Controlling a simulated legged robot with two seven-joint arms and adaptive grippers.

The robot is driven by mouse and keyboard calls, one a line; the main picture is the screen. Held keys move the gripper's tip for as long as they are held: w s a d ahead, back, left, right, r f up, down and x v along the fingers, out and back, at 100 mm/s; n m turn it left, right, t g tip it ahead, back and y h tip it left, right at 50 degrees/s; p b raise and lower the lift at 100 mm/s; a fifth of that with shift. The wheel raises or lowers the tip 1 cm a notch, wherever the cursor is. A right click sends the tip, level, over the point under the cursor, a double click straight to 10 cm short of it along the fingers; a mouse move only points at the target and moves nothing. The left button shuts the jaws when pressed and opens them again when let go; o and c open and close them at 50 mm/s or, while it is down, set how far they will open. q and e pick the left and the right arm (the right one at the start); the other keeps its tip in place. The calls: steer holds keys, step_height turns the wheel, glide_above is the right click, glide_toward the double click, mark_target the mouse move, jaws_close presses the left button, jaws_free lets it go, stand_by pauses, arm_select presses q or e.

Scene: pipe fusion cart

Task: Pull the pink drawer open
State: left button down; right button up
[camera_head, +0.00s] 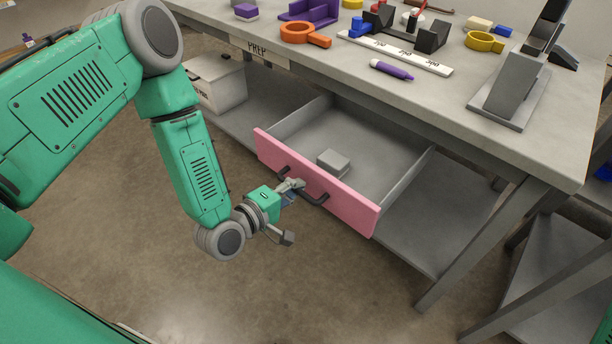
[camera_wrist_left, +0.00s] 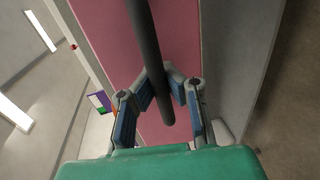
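The pink drawer front (camera_head: 340,195) stands well out from under the workbench, so the drawer is open. Its grey interior (camera_head: 375,165) shows. A dark bar handle (camera_head: 312,198) is on the front. My left gripper (camera_head: 288,212) is at the handle's left part, its fingers spread apart, one by the handle and one lower, clear of it. In the left wrist view the handle bar (camera_wrist_left: 150,55) runs between the blue-padded fingers (camera_wrist_left: 160,98), before the pink front (camera_wrist_left: 100,35). Whether a finger touches the bar is unclear. My right gripper is out of view.
A small grey block (camera_head: 333,162) lies in the drawer. The benchtop (camera_head: 430,95) holds orange and yellow rings, a purple marker and a grey stand. A white box (camera_head: 218,85) sits on the lower shelf at left. The floor before the drawer is clear.

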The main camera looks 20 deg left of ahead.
arm_select(q)
steer(key=shift+s+a+f, duration=0.15)
steer(key=shift+s, duration=0.6)
steer(key=c, duration=1.6)
jaws_free()
steer(key=shift+w, duration=0.1)
steer(key=shift+o, duration=0.2)
steer(key=v, duration=1.2)
